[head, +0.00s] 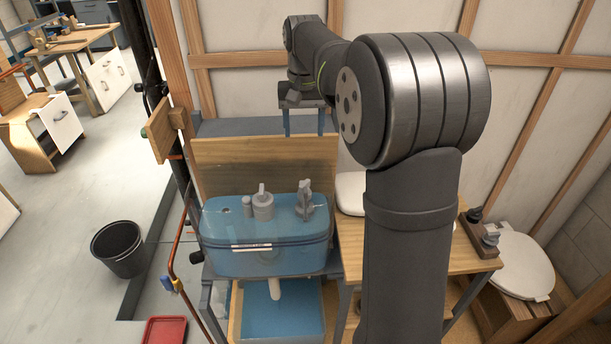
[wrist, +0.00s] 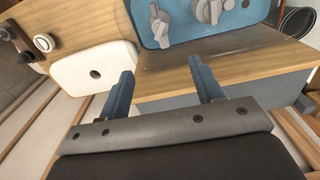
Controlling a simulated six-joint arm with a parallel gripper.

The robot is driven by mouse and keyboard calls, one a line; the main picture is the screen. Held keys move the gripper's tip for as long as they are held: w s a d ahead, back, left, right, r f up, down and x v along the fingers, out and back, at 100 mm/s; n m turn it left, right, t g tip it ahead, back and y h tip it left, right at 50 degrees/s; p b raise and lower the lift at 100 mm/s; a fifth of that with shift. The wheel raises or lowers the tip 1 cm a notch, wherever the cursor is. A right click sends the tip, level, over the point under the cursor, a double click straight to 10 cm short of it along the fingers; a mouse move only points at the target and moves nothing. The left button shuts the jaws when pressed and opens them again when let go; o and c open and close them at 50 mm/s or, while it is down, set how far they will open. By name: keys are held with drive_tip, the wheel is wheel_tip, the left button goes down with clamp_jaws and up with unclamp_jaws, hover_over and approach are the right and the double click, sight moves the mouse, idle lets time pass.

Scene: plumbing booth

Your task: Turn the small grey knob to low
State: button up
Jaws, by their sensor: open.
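A blue tank (head: 265,255) stands on the bench with several grey fittings on its lid. One is a round grey knob (head: 262,207) with an upright handle, also in the wrist view (wrist: 210,11). To its right is a taller grey fitting (head: 304,202), also at the top of the wrist view (wrist: 159,25). A small grey cylinder (head: 247,206) stands left of the round knob. I cannot tell which is the small grey knob or read any low mark. My gripper (head: 304,133) is open and empty, behind and above the tank, touching none of them.
A wooden board (head: 225,165) stands behind the tank. A white lid (wrist: 75,76) with a hole lies on the wooden table to the right, with dark and grey fittings (head: 483,228) at its right edge. A black bucket (head: 119,248) stands on the floor at left.

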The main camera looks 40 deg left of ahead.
sight(306, 183)
drive_tip(key=f+n, duration=0.3)
drive_tip(key=f, duration=0.2)
drive_tip(key=f+n, duration=0.4)
drive_tip(key=f, duration=0.2)
drive_tip(key=f+n, duration=0.3)
drive_tip(key=f, duration=0.3)
drive_tip(key=shift+w+d+f+n, duration=0.1)
drive_tip(key=shift+w+f+n, duration=0.15)
drive_tip(key=shift+n, duration=0.05)
drive_tip(key=c, duration=1)
